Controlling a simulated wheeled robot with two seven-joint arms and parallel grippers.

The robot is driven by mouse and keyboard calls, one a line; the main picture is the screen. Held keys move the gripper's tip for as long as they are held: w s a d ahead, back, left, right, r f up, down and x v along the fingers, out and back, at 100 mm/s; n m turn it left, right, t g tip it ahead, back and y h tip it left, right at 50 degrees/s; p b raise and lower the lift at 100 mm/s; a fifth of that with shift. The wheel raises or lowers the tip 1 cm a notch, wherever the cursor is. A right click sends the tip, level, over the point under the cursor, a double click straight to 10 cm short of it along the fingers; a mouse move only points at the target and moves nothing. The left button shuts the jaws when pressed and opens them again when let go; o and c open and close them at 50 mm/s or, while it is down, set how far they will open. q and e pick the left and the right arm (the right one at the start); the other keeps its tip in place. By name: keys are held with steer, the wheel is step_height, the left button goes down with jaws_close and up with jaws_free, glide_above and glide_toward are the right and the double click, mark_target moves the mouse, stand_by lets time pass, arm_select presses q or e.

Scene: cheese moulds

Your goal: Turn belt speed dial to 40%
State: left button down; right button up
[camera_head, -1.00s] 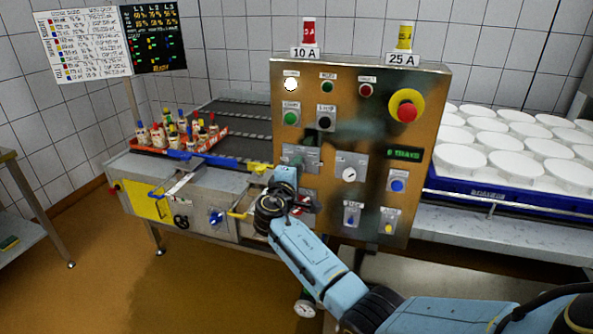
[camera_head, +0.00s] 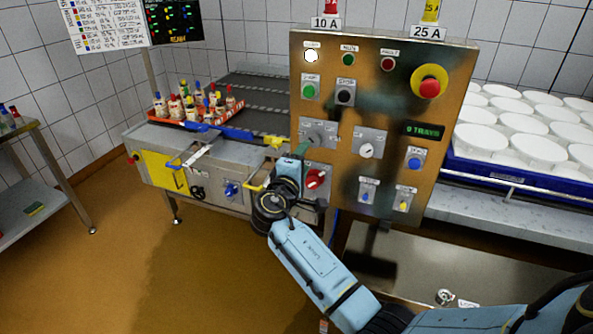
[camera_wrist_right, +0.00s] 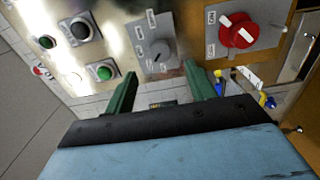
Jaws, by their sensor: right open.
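The control panel (camera_head: 389,95) stands upright in the middle of the head view. A grey knob on a square plate (camera_head: 319,131), which looks like the belt speed dial, is partly hidden behind my right gripper (camera_head: 304,145). In the right wrist view, the dark grey knob (camera_wrist_right: 159,51) has small labels around it. There, my right gripper (camera_wrist_right: 161,84) has its two green fingers apart, with nothing between them. The knob appears just beyond the fingertips, apart from them. The dial's setting is too small to read. My left gripper is not in view.
A red rotary switch (camera_head: 317,179) sits just below the knob, close to my wrist. A white-faced dial (camera_head: 367,151) and an emergency stop (camera_head: 430,87) are to the right. A crate (camera_head: 185,124) of bottles stands on the conveyor at left; white moulds (camera_head: 536,147) are at right.

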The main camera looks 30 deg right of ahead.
steer(key=v, duration=0.5)
steer(key=shift+f, duration=0.1)
stand_by(0.3)
steer(key=s+a+f+n+g+y, duration=0.1)
steer(key=s+f+y, duration=0.15)
steer(key=f, duration=0.85)
steer(key=s+a+f+n+g+y, duration=0.15)
steer(key=f+y, duration=0.25)
steer(key=f, duration=0.8)
steer(key=s+a+f+g+y, duration=0.1)
steer(key=s+f+y, duration=0.1)
steer(key=s+f, duration=0.45)
steer(key=s+a+f+g+y, duration=0.1)
steer(key=s+f, duration=0.3)
steer(key=f, duration=0.5)
steer(key=s+f+m+g+y, duration=0.1)
steer(key=s+f, duration=0.4)
steer(key=s, duration=0.7)
steer(key=s+f+m+g+y, duration=0.2)
steer(key=s+f, duration=0.4)
steer(key=s, duration=0.7)
steer(key=s+f+m+g+y, duration=0.1)
steer(key=s+f+m+g, duration=0.2)
steer(key=s, duration=0.9)
step_height(320, 180, down, 3)
steer(key=shift+s+d+f+m, duration=0.15)
steer(key=shift+s+d+m, duration=0.1)
steer(key=shift+m, duration=0.8)
